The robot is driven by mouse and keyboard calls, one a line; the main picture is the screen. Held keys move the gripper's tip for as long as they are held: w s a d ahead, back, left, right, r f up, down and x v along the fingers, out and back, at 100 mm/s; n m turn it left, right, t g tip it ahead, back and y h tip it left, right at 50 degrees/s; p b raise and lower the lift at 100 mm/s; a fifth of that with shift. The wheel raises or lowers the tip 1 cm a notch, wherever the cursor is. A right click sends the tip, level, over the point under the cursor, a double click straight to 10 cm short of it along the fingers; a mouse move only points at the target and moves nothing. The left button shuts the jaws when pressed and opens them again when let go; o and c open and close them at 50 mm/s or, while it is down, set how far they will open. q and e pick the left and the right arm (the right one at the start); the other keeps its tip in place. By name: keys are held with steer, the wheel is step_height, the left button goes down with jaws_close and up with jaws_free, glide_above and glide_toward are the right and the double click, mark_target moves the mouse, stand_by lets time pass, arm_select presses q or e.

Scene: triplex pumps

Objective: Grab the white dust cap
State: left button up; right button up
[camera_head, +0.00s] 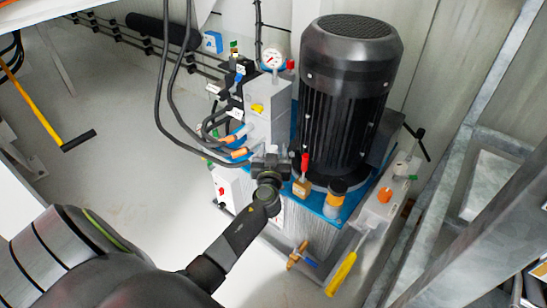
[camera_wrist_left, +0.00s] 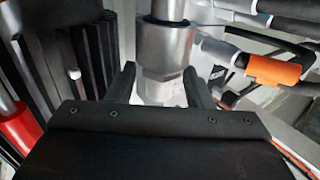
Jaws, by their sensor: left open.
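My left gripper (camera_head: 270,160) is at the front of the pump unit, beside the grey valve block. In the left wrist view my left gripper (camera_wrist_left: 160,90) is open, with one dark finger on each side of a pale fitting. The fitting has a silver collar (camera_wrist_left: 166,48) above and a whitish faceted part (camera_wrist_left: 160,84) below, which looks like the white dust cap. I cannot tell whether the fingers touch it. Its lower end is hidden behind my gripper body. In the head view my gripper covers this spot.
The black finned motor (camera_head: 345,95) stands just right of my gripper. Black hoses (camera_head: 160,95) with orange sleeves (camera_wrist_left: 275,70) run close by on the valve block (camera_head: 267,105). A red-capped fitting (camera_head: 303,172) stands near the gripper.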

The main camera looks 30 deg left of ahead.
arm_select(q)
jaws_close()
stand_by(0.3)
